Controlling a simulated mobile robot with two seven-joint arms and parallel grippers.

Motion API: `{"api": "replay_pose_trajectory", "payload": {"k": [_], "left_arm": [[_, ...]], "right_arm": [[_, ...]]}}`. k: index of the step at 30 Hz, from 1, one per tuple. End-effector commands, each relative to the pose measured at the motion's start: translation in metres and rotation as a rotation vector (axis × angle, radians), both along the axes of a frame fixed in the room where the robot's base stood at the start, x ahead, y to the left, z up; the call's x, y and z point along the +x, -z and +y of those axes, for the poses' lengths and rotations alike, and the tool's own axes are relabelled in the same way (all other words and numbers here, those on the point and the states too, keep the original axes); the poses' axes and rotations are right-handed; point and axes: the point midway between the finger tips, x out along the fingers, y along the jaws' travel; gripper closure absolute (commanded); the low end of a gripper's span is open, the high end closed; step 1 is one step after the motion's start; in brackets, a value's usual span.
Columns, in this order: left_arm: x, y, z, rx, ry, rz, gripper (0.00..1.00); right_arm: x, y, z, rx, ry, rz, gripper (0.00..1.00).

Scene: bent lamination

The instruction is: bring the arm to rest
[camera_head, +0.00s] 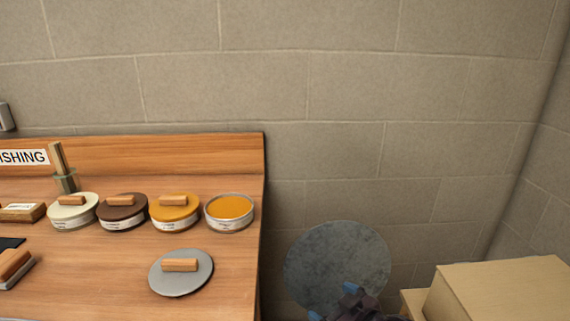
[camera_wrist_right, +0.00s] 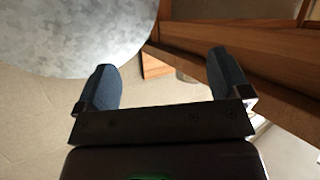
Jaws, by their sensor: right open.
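My right gripper (camera_head: 338,304) is at the bottom of the head view, to the right of the bench and in front of a round grey metal disc. In the right wrist view its two dark blue fingers (camera_wrist_right: 163,80) stand wide apart with nothing between them. My left gripper is not in view.
The wooden bench (camera_head: 100,262) holds several round tins, one open with orange contents (camera_head: 229,208). A grey lid with a wooden handle (camera_head: 181,272) lies in front. The round grey disc (camera_head: 335,255) stands right of the bench. Pale wooden boxes (camera_head: 505,290) are at lower right.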

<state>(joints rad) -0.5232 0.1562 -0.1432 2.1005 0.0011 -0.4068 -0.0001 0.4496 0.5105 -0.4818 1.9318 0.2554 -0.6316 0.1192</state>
Motion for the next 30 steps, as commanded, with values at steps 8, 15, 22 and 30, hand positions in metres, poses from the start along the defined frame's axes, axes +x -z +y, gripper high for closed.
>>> {"api": "replay_pose_trajectory", "payload": {"k": [8, 15, 22, 30], "left_arm": [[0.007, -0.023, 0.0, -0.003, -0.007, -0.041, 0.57], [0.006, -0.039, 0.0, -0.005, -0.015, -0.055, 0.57], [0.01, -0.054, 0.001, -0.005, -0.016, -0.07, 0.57], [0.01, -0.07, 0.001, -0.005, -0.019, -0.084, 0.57]], "right_arm": [[-0.053, -0.006, -0.045, 0.023, 0.132, -0.12, 0.05], [-0.111, 0.01, -0.093, 0.018, 0.286, -0.108, 0.05], [-0.185, 0.039, -0.139, 0.005, 0.446, 0.005, 0.05], [-0.273, 0.073, -0.165, -0.002, 0.572, 0.166, 0.05]]}}
